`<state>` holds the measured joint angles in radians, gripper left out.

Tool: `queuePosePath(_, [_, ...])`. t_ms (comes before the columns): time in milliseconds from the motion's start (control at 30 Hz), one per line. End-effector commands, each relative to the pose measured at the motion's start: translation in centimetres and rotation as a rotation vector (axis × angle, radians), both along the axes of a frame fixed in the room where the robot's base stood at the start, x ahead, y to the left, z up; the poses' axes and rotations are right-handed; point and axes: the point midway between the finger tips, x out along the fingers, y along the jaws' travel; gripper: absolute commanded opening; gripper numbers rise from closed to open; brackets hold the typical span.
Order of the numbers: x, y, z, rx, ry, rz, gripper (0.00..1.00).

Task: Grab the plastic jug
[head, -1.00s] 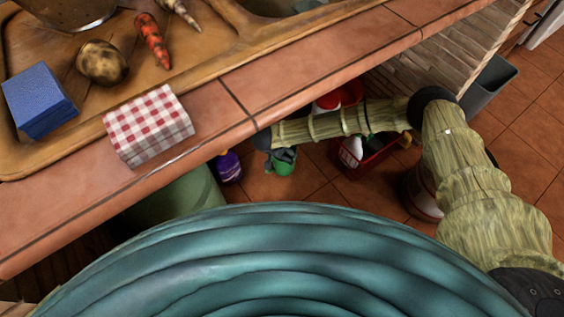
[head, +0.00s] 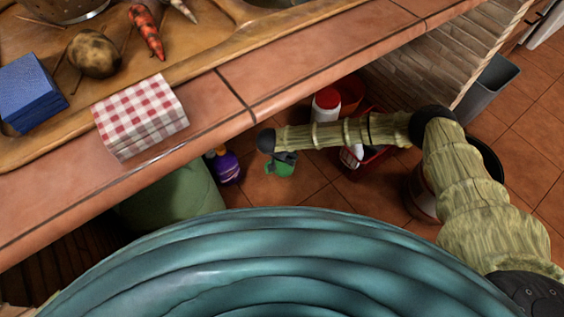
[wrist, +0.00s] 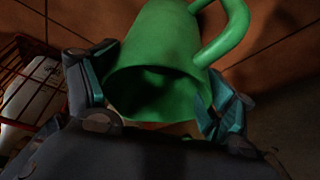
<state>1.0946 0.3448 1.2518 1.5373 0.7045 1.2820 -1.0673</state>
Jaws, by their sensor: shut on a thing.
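The green plastic jug (wrist: 165,55) fills the middle of the wrist view, with its open rim facing the camera and its loop handle at the upper right. In the head view the jug (head: 280,170) is small, low beneath the counter edge and partly hidden by my gripper. My gripper (wrist: 155,85) has one finger on each side of the jug near its rim and is shut on it. In the head view my gripper (head: 284,158) is at the jug's top. Whether the jug touches the floor cannot be told.
A purple bottle (head: 228,167) stands just left of the jug. A red basket (head: 372,158) with bottles is at its right. The tiled counter edge (head: 215,110) overhangs nearby. A green rounded bin (head: 175,200) stands at left; a grey bin (head: 488,88) at right.

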Motion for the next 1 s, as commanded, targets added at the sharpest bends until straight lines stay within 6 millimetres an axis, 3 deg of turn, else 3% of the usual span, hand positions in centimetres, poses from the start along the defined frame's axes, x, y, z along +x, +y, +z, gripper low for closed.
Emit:
queuePosePath(33, [0.0, 0.0, 0.0, 0.000, 0.000, 0.000, 0.33])
queuePosePath(167, [0.0, 0.0, 0.1, 0.001, 0.000, 0.000, 0.13])
queuePosePath(467, [0.1, 0.0, 0.6, 0.000, -0.001, 0.000, 0.13])
queuePosePath(800, [0.1, 0.0, 4.3, -0.001, -0.003, 0.003, 0.13])
queuePosePath(1000, [-4.1, -1.4, 4.4, 0.000, 0.001, 0.004, 0.13])
